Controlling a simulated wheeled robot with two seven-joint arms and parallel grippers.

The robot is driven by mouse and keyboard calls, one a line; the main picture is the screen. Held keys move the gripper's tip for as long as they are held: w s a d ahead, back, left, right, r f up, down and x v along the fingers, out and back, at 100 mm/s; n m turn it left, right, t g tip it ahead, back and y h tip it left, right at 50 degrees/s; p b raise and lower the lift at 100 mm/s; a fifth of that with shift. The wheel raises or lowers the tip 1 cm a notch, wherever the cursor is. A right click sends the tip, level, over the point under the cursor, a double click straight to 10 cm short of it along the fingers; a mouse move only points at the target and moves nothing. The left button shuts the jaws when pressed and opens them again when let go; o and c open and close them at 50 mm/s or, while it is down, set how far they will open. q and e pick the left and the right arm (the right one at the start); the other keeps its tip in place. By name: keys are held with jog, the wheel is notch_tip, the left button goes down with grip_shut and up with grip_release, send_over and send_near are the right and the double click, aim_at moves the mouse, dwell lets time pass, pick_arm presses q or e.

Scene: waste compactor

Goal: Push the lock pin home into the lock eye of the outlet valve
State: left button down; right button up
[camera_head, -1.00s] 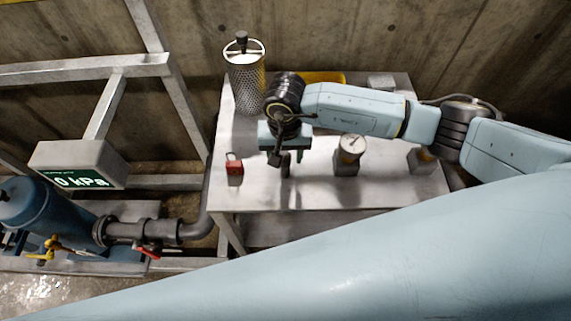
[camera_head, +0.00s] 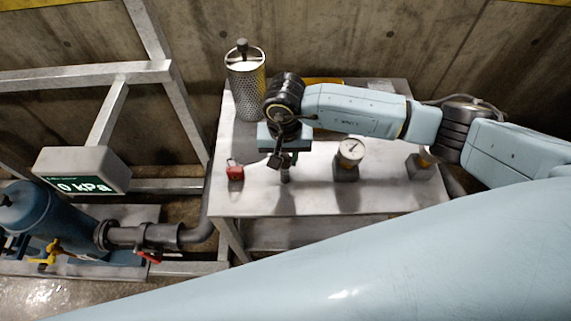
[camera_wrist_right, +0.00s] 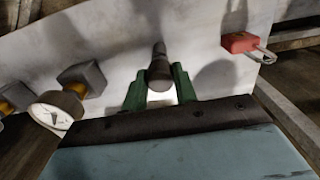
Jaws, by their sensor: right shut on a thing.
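My right gripper (camera_head: 286,160) points down over the steel table. It is shut on a dark, upright pin-like piece (camera_head: 286,176), which I take for the lock pin. The lower end of the pin is at or close to the tabletop; I cannot tell whether it touches. In the right wrist view the pin (camera_wrist_right: 160,70) is between the green fingers of the gripper (camera_wrist_right: 162,88). The outlet valve is likely the red-handled valve (camera_head: 148,256) on the pipe at lower left, far from the gripper. Its lock eye cannot be made out. My left gripper is not in view.
A red padlock (camera_head: 235,171) lies left of the gripper on the table (camera_head: 315,200). A mesh cylinder (camera_head: 246,90) stands behind, and a gauge (camera_head: 350,152) is to the right. A display (camera_head: 82,170) reads 0 kPa above the blue vessel (camera_head: 30,213). Frame posts stand between table and vessel.

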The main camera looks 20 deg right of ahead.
jog(key=shift+r+p, duration=1.45)
jog(key=shift+r, duration=1.55)
jog(key=shift+f, duration=0.1)
